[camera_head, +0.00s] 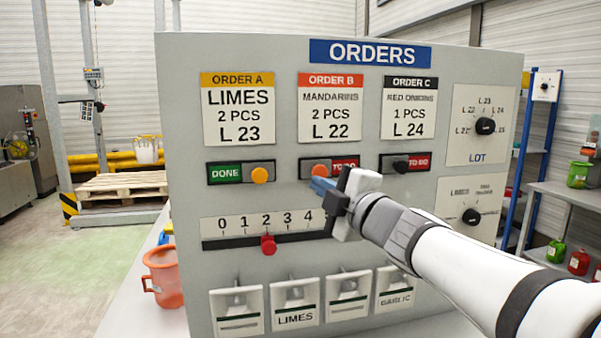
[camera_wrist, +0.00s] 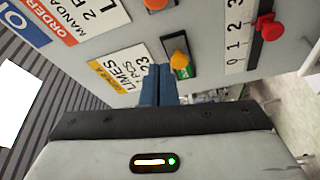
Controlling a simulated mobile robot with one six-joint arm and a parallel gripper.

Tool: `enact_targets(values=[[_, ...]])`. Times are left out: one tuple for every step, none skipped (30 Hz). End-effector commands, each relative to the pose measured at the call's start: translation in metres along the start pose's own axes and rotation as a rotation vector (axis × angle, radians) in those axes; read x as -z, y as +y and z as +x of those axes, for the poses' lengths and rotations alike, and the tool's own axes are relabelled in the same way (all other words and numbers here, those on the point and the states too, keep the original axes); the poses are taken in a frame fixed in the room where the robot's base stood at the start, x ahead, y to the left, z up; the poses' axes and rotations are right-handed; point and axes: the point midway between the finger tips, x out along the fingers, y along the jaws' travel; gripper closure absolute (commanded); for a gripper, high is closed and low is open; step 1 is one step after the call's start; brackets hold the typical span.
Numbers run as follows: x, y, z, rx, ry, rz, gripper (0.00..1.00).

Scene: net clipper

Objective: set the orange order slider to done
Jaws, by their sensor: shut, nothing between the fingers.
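The order B slider (camera_head: 340,165) has an orange-red knob (camera_head: 320,170) at its left end, with a red TO DO label showing at right. Its knob also shows at the top edge of the wrist view (camera_wrist: 154,4). The order A slider (camera_head: 226,173) has an amber knob (camera_head: 259,175) at its right end and green DONE showing at left. This amber knob also shows in the wrist view (camera_wrist: 177,57). My gripper (camera_head: 322,186) is shut and empty, its blue fingers just below the order B knob in the head view; contact cannot be told. The fingers (camera_wrist: 158,85) are together.
The order C slider (camera_head: 405,163) has a black knob and shows TO DO. Below are a number scale with a red knob (camera_head: 268,245) and several labelled bins (camera_head: 295,305). Two dials (camera_head: 485,126) are at right. An orange bucket (camera_head: 163,275) stands at lower left.

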Motion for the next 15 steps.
enact_targets(values=[[0.0, 0.0, 0.0, 0.0, 0.0, 0.001, 1.0], [0.0, 0.0, 0.0, 0.0, -0.001, 0.001, 1.0], [0.0, 0.0, 0.0, 0.0, -0.001, 0.001, 1.0], [0.0, -0.001, 0.0, 0.001, -0.001, 0.002, 1.0], [0.0, -0.001, 0.0, 0.001, -0.001, 0.002, 1.0], [0.0, -0.001, 0.001, 0.001, -0.001, 0.002, 1.0], [0.0, -0.001, 0.003, 0.001, 0.0, 0.002, 1.0], [0.0, -0.001, 0.004, 0.001, 0.0, 0.003, 1.0], [0.0, -0.001, 0.008, 0.002, 0.001, 0.003, 1.0], [0.0, -0.001, 0.011, 0.002, 0.001, 0.003, 1.0], [0.0, -0.001, 0.015, 0.002, 0.001, 0.004, 1.0], [0.0, -0.001, 0.021, 0.003, 0.001, 0.005, 1.0], [0.001, -0.001, 0.027, 0.004, 0.001, 0.004, 1.0], [0.001, -0.001, 0.033, 0.003, 0.001, 0.005, 1.0], [0.0, -0.001, 0.041, 0.004, 0.001, 0.005, 1.0]])
